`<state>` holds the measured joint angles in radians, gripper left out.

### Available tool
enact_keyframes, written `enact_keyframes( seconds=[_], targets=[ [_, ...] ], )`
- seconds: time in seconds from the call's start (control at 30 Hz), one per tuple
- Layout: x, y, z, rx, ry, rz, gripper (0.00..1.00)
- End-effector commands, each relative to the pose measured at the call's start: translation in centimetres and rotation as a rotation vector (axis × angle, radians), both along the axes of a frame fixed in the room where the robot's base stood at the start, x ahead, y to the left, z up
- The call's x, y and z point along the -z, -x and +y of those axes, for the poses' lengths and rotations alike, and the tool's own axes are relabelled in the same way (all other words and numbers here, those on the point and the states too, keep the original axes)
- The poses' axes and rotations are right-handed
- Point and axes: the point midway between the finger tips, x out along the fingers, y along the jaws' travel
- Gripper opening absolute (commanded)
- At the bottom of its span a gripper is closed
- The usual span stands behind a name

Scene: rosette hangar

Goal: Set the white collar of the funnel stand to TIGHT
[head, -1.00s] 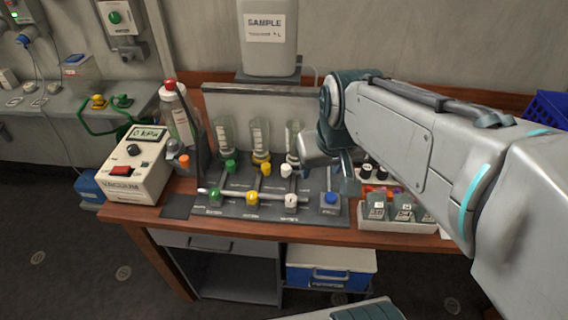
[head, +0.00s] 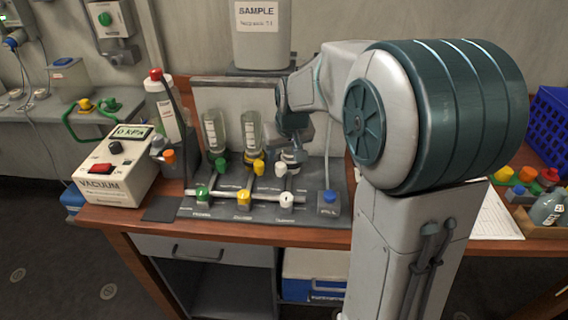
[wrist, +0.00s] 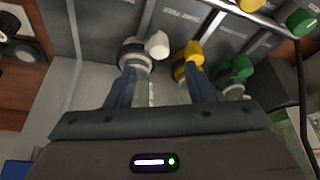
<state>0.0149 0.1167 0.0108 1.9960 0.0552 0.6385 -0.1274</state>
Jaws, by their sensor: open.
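The funnel stand (head: 225,203) stands on the wooden bench, with a row of glass funnels and green, yellow and white fittings. The white fitting (head: 280,169) is the right one of the three; it also shows in the wrist view (wrist: 158,45), beside a pale ring (wrist: 134,52) at the funnel's base. My gripper (head: 292,143) is above this right funnel. In the wrist view my gripper (wrist: 160,78) is open, its blue fingers apart, with the white-marked funnel (wrist: 145,94) between them, nearer the left finger. The right finger partly covers the yellow fitting (wrist: 188,62). Any TIGHT mark is unreadable.
The yellow (head: 258,166) and green (head: 221,164) fittings with their funnels are close on the left. Front valve knobs include a white one (head: 286,200). A blue button box (head: 329,203) is at the right. The vacuum unit (head: 117,172) stands left, a sample tank (head: 262,38) behind.

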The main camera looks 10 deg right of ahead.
Motion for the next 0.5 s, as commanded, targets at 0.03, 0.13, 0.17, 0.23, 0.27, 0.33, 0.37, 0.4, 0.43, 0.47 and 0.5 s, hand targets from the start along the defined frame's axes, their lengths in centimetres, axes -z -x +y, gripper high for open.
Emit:
enact_keyframes(
  seconds=[0.03,0.13,0.17,0.23,0.27,0.33,0.37,0.4,0.43,0.47,0.5],
  targets=[
    [1.2,-0.4,0.0,0.001,0.0,0.006,0.48],
    [3.1,-1.2,0.0,0.001,0.0,0.005,0.48],
    [3.6,-1.4,0.0,0.001,0.001,0.004,0.48],
    [4.7,-1.8,0.0,0.002,0.0,0.003,0.48],
    [5.1,-2.0,0.0,0.002,0.0,0.004,0.48],
    [5.8,-2.3,0.0,0.002,0.0,0.002,0.48],
    [6.0,-2.5,0.0,0.002,0.0,0.002,0.48],
    [6.3,-2.6,0.1,0.002,0.0,0.002,0.48],
    [6.5,-2.7,0.1,0.003,0.0,0.001,0.48],
    [6.7,-2.7,0.1,0.003,0.0,0.001,0.48],
    [6.8,-2.8,0.1,0.003,0.0,0.0,0.48]
  ],
)
